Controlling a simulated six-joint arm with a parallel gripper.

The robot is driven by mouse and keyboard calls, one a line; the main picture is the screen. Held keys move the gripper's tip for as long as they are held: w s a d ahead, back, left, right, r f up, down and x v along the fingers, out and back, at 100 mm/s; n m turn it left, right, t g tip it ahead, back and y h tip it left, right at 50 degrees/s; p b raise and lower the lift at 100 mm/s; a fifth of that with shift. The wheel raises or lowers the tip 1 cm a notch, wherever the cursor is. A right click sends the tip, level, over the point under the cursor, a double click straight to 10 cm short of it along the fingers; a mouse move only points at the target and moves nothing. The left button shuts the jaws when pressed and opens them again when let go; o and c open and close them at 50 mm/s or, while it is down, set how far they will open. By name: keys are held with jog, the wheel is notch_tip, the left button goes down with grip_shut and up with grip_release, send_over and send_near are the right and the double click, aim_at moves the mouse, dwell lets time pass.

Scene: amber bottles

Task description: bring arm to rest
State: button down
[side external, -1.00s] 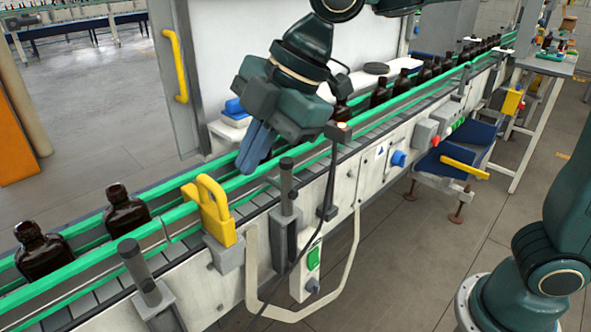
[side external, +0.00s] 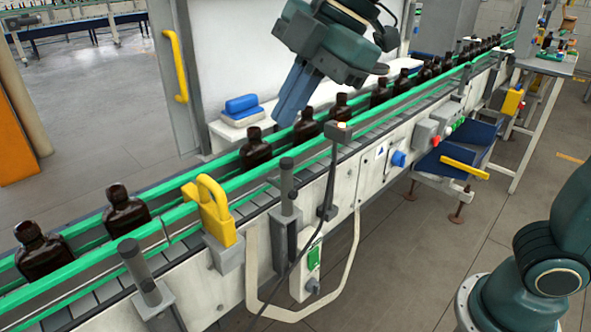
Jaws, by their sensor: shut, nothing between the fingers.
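My gripper (side external: 290,108) is shut and empty, with its blue fingers together, pointing down and to the left. It hangs above the conveyor (side external: 215,190), near its back rail. Amber bottles stand upright in a line between the green rails. One bottle (side external: 255,150) stands below and left of my fingertips. Another bottle (side external: 307,127) stands close to the fingers on the right in the picture. I cannot tell the exact gap between the fingers and these bottles.
Two bottles (side external: 125,212) stand at the near left. A yellow bracket (side external: 212,208) and grey posts rise along the front rail. A white panel (side external: 235,50) stands behind the conveyor. A blue tray (side external: 455,155) is at the right. Open floor (side external: 400,270) lies in front.

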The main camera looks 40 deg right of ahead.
jog(key=s+d+f+m+h, duration=0.1)
jog(key=s+d+f+m, duration=0.2)
jog(key=d+m, duration=0.3)
jog(key=s+d+f+m+t+h, duration=0.1)
jog(key=s+d+f+m, duration=0.3)
jog(key=s+d+m, duration=0.1)
jog(key=s+d+f+m+h, duration=0.2)
jog(key=s+d+f+m, duration=0.2)
jog(key=d, duration=0.5)
jog(key=s+m, duration=0.2)
jog(key=shift+s+d+m+t, duration=0.15)
jog(key=shift+m+t, duration=0.15)
jog(key=shift+t, duration=0.1)
